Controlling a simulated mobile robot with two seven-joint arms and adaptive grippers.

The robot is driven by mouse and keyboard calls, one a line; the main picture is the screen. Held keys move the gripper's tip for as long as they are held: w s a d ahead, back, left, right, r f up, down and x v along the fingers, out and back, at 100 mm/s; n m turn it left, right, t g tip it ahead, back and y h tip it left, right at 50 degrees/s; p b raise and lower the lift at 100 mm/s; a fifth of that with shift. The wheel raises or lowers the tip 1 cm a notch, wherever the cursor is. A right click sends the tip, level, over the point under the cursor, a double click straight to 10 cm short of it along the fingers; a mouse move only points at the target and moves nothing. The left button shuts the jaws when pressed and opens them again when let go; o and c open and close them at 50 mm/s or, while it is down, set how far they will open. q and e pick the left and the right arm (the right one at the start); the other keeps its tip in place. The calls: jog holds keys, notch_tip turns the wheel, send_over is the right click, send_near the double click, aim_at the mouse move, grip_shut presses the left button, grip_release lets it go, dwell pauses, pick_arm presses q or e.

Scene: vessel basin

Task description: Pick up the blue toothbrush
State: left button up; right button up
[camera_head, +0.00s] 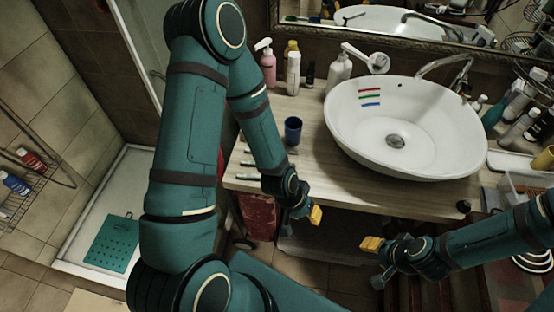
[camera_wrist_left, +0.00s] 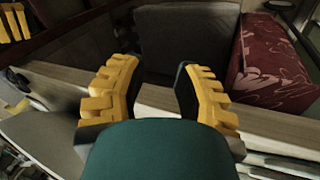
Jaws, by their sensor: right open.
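A short blue strip (camera_head: 370,104), which looks like the blue toothbrush, lies on the inner left wall of the white basin (camera_head: 440,165). A red strip (camera_head: 370,97) and a green strip (camera_head: 370,90) lie parallel behind it. My left gripper (camera_head: 315,215) is in front of the counter's front edge, below and left of the basin and apart from the strips. In the left wrist view its yellow fingers (camera_wrist_left: 158,68) stand apart with nothing between them. My right gripper (camera_head: 371,244) is open and empty, in front of the counter and below the basin.
The wooden counter (camera_head: 318,165) carries a dark blue cup (camera_head: 293,130) and small thin items left of the basin. A pink bottle (camera_head: 268,68) and several others stand behind. A faucet (camera_head: 445,65) rises behind the basin. A red patterned box (camera_wrist_left: 270,65) is below the counter.

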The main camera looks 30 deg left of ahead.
pick_arm(q)
jog(key=w+a+r+m+g+y+p, duration=0.1)
jog(key=w+a+r+m+y, duration=0.1)
jog(key=a+r+m, duration=0.6)
jog(key=w+a+r+m+g+y+p, duration=0.1)
jog(key=w+a+r+m+y+p, duration=0.1)
jog(key=a+r+m, duration=0.6)
jog(key=f+n, duration=0.1)
jog(key=f, duration=0.2)
jog(key=a+f+b, duration=0.1)
jog(key=f, duration=0.3)
jog(key=a+f+n+b, duration=0.1)
jog(key=f, duration=0.2)
jog(key=shift+w+f+n, duration=0.2)
jog(key=shift+w+n, duration=0.05)
jog(key=shift+n, duration=0.05)
jog(key=f, duration=0.1)
jog(key=f+b, duration=0.1)
jog(key=f, duration=0.3)
jog(key=shift+w+d+f+b, duration=0.1)
jog(key=shift+w+d+b, duration=0.15)
jog(key=shift+b, duration=0.15)
grip_shut()
